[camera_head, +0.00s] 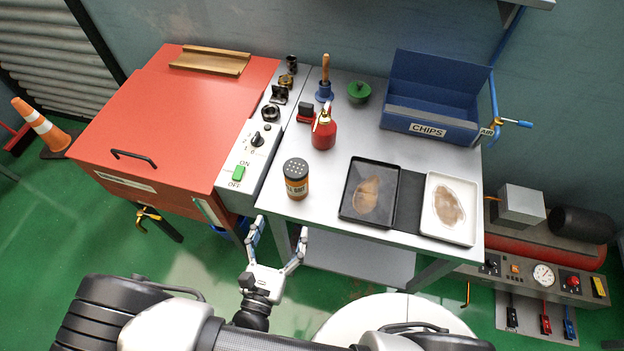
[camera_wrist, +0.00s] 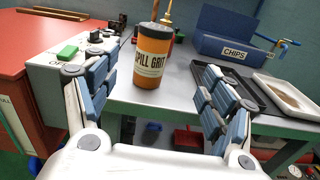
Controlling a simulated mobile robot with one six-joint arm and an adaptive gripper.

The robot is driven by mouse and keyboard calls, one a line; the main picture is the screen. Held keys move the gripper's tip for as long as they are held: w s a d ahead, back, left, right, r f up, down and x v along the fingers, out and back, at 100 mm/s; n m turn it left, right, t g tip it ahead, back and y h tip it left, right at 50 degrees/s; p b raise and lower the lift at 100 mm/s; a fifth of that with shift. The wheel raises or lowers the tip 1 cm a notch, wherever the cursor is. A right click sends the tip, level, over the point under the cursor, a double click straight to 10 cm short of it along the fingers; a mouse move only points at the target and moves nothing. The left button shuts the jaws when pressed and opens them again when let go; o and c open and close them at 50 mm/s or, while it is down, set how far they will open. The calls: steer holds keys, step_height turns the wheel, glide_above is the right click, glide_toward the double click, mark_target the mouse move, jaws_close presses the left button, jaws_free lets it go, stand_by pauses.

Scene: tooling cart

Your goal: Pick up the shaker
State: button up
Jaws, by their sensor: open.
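In the wrist view the shaker (camera_wrist: 153,56) shows a label reading "SPILL GRIT" and stands between and beyond my fingers. My gripper (camera_head: 276,234) is open and empty, in front of the cart edge and short of the shaker. In the wrist view my gripper (camera_wrist: 150,100) has its two blue-padded fingers spread wide, touching nothing.
A control panel (camera_head: 250,150) with a green switch stands left of the shaker. A red bottle (camera_head: 323,134) is behind it. A black tray (camera_head: 352,212) and a white tray (camera_head: 466,237) lie to the right. A blue CHIPS bin (camera_head: 430,125) is at the back.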

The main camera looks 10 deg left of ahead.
mark_target(292, 185)
steer(key=shift+n+y, duration=0.4)
steer(key=w, duration=0.3)
steer(key=w+b, duration=0.1)
steer(key=w, duration=0.3)
steer(key=w+f, duration=0.1)
steer(key=w, duration=0.3)
steer(key=shift+w+a+b, duration=0.15)
steer(key=shift+w+b, duration=0.05)
steer(key=shift+b, duration=0.1)
steer(key=shift+w+f+b, duration=0.2)
steer(key=shift+w+b, duration=0.4)
steer(key=shift+w, duration=2.05)
steer(key=c, duration=1.4)
